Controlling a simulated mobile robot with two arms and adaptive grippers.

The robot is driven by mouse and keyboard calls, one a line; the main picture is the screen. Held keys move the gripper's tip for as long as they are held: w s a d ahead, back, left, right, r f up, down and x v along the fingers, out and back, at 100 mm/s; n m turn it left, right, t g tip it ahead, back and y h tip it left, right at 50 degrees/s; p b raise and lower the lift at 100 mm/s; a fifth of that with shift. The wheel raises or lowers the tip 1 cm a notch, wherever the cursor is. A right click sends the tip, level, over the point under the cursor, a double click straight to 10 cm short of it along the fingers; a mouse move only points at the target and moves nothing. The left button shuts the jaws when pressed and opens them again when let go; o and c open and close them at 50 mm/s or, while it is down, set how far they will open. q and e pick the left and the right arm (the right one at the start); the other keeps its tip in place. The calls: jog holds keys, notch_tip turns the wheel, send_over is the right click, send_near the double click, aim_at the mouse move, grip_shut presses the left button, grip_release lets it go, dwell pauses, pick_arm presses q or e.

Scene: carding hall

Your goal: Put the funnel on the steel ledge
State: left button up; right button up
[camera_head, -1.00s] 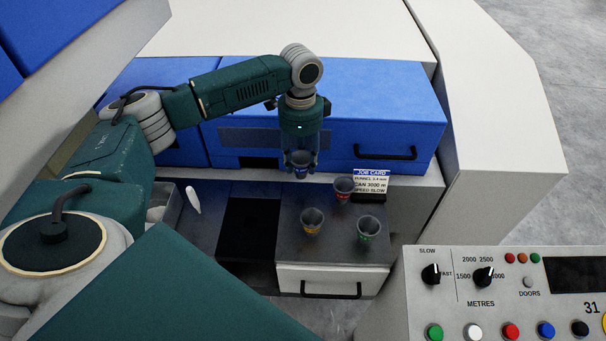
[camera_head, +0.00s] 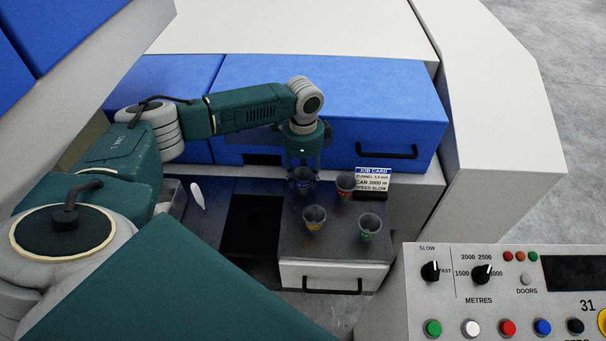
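My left gripper (camera_head: 303,178) points down with its fingers around a small grey funnel with a blue band (camera_head: 304,187). It appears shut on this funnel. The funnel is upright, over the back left part of the dark steel ledge (camera_head: 338,238); I cannot tell whether its bottom touches the ledge. Three similar funnels stand on the ledge: one with a red band (camera_head: 345,186) just right of the gripper, one with a yellow band (camera_head: 313,219) in front, and one with a green band (camera_head: 369,228) at front right. My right gripper is not in view.
A job card (camera_head: 373,182) stands behind the ledge at the right, reading "FUNNEL 3.4 mm". A dark opening (camera_head: 252,228) lies left of the ledge. A white spindle-shaped item (camera_head: 197,196) is further left. A control panel (camera_head: 500,290) fills the lower right.

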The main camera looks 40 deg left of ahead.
pick_arm(q)
jog(key=shift+o, duration=1.3)
notch_tip(320, 180, up, 12)
jog(key=b, duration=0.3)
jog(key=shift+r, duration=0.15)
